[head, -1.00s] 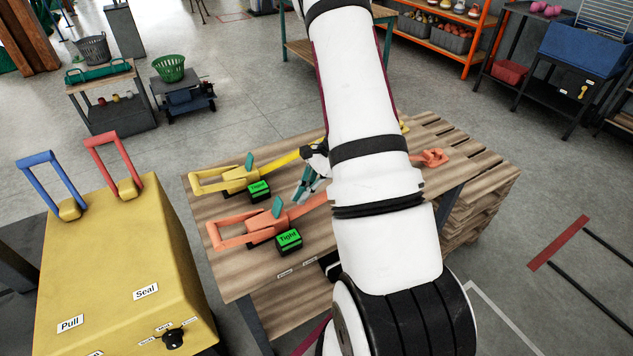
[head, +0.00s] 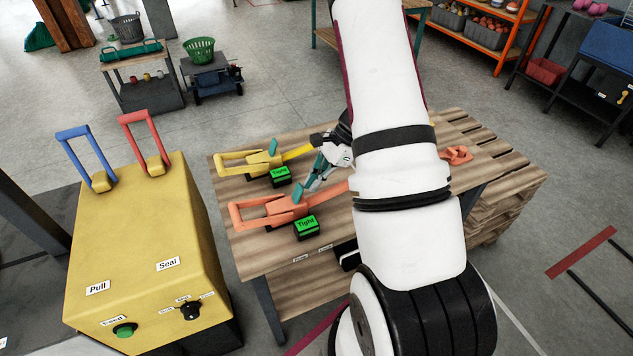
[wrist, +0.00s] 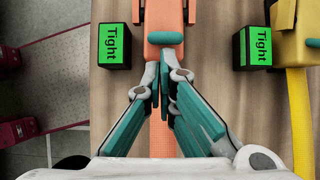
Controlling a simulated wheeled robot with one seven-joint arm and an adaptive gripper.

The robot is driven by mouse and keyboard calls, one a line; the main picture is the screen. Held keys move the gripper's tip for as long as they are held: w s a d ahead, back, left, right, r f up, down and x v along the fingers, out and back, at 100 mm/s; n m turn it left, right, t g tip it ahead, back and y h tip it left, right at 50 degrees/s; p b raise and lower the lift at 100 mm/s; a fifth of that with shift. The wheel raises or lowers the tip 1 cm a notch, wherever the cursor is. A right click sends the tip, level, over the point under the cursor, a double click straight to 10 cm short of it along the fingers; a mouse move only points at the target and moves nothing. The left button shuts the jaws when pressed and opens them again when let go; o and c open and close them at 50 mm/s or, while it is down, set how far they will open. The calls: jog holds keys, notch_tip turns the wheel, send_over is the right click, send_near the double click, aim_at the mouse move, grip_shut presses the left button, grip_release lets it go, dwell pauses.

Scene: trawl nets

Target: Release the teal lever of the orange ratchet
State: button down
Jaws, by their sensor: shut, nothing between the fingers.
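The orange ratchet (head: 268,210) lies on the wooden pallet table, its loop handle to the left in the head view. Its teal lever (head: 300,192) stands up from the body. In the wrist view the orange ratchet (wrist: 165,14) is at top centre, with the teal lever (wrist: 164,37) across it. My gripper (wrist: 164,90) is shut and empty, its teal fingertips together above the orange strap (wrist: 163,145), just short of the lever in that view. In the head view my gripper (head: 318,168) is beside the lever. I cannot tell whether they touch.
A yellow ratchet (head: 262,160) with its own teal lever lies parallel behind. Black boxes with green "Tight" screens sit by the orange ratchet (head: 306,225) and the yellow one (head: 281,176). A yellow cabinet (head: 140,240) with red and blue handles stands left.

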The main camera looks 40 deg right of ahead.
aim_at(300, 187)
jog(key=shift+w+a+r+h+p, duration=0.1)
jog(key=shift+a+r+h+p, duration=0.25)
jog(key=shift+h, duration=0.25)
jog(key=h, duration=0.1)
jog(key=a+r+g+h+p, duration=0.1)
jog(key=a+h+p, duration=0.1)
jog(key=h, duration=0.1)
jog(key=shift+w+a+r, duration=0.25)
jog(key=shift+r, duration=0.05)
jog(key=shift+w+a+r+g+h+p, duration=0.15)
jog(key=shift+w+a+g+h+p, duration=0.1)
jog(key=shift+a+g+h+p, duration=0.5)
jog(key=shift+d+t, duration=0.25)
jog(key=shift+d, duration=0.05)
jog(key=shift+r, duration=0.8)
